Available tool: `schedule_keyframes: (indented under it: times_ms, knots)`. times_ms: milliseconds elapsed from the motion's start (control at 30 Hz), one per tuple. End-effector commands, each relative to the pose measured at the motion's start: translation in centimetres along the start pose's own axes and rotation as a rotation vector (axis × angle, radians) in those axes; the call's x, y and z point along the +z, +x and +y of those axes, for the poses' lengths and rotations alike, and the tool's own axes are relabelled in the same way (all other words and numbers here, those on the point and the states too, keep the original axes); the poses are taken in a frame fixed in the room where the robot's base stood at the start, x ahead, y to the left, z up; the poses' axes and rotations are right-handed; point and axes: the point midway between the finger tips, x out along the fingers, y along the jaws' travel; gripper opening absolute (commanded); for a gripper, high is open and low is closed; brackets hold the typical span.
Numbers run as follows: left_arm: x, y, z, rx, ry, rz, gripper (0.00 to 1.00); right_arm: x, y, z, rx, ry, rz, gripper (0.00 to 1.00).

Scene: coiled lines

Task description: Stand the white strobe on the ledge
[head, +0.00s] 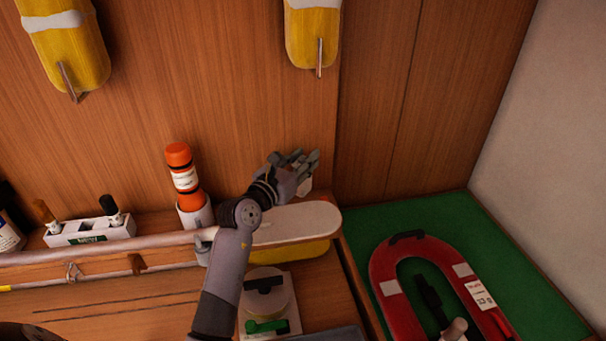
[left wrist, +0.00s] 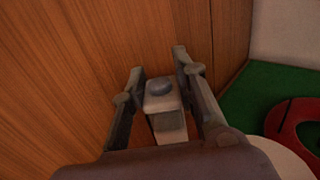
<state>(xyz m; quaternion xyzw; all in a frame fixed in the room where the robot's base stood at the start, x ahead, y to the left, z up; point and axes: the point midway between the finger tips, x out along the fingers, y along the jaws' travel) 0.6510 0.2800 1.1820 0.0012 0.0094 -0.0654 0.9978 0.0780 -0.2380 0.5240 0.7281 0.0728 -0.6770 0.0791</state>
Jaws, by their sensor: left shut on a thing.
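The white strobe (left wrist: 168,122) is a small pale block with a grey round top. In the left wrist view it sits between the two fingers of my left gripper (left wrist: 160,85). In the head view my left gripper (head: 303,162) is shut on the strobe, and only a pale bit of the strobe (head: 305,187) shows below the fingers. The gripper is near the wooden wall, over the far side of a long white-topped float. A wooden ledge (head: 150,219) runs along the foot of the wall. Whether the strobe touches it is hidden. My right gripper is not in view.
An orange flare (head: 180,166) stands in a white cup left of my arm. A white holder (head: 90,231) is further left. The white-topped float (head: 300,222) lies below my gripper. A red horseshoe buoy (head: 385,265) lies on green matting at right. Yellow floats (head: 312,40) hang above.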

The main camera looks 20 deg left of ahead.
Motion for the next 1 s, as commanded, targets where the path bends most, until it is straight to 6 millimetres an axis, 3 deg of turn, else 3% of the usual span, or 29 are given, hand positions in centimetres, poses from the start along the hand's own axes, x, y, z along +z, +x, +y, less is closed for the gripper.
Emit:
schedule_keyframes:
  times_ms: [33,167,400,567,800,833,1000]
  knots:
    - [-0.4,0.0,0.0,-0.001,0.001,0.000,0.00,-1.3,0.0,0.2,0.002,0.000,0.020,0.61]
    - [-1.6,0.0,0.0,0.000,0.001,0.002,0.00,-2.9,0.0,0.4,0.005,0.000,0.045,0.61]
    - [-4.8,0.1,0.0,0.000,0.000,0.000,0.00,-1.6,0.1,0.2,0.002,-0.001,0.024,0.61]
    - [-4.9,0.1,0.0,0.001,0.000,-0.002,0.00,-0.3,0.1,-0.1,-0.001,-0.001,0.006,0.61]
    - [-5.3,0.1,0.0,0.000,0.000,-0.001,0.00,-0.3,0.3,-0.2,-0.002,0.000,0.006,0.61]
    - [-5.3,0.1,0.0,0.000,0.000,0.000,0.28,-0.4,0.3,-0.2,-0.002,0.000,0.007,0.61]
    - [-5.2,0.1,0.0,0.000,0.000,0.000,0.39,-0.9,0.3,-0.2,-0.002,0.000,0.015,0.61]
